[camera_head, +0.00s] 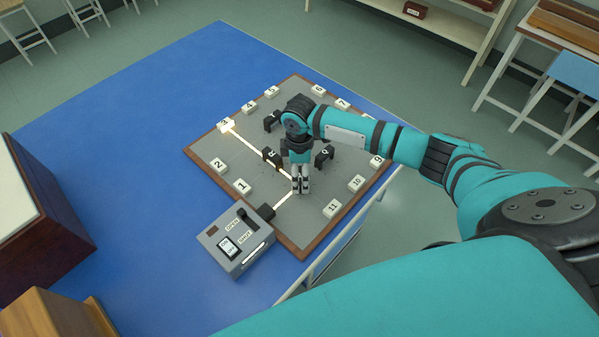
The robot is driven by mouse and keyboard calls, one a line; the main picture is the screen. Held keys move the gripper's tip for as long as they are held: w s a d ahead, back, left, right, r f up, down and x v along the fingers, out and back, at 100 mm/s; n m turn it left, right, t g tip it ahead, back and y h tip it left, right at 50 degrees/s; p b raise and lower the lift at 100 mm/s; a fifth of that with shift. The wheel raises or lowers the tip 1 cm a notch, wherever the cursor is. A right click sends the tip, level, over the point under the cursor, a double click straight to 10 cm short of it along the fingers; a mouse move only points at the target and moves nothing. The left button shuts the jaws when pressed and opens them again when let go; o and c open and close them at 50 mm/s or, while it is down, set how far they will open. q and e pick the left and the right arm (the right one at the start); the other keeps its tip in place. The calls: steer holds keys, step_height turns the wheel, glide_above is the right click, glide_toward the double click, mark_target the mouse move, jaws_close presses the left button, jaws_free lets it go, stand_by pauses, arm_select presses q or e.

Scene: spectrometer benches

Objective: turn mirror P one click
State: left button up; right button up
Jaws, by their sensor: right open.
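The grey optics board (215,145) has a brown rim and lies on a blue bench. My right gripper (300,188) points down over the board's near middle, open, where two stretches of a bright beam meet. The gripper hides whatever stands directly under it, and I cannot tell if it touches anything. Black mirror holders stand behind it: one at the back (271,122), one to its left (271,156) and one to its right (324,155). Their letters are too small to read surely, so I cannot tell which is mirror P. My left gripper is not in view.
A grey lamp box (238,240) with an OPEN/SHUT lever stands at the board's near corner. Its beam bends under my gripper and runs to a lit block (226,124) at the left edge. Numbered white blocks, such as 11 (333,208), line the board. The bench's left is clear.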

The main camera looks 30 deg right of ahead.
mark_target(300, 175)
step_height(300, 175, up, 11)
stand_by(0.3)
steer(key=shift+f, duration=0.1)
stand_by(0.4)
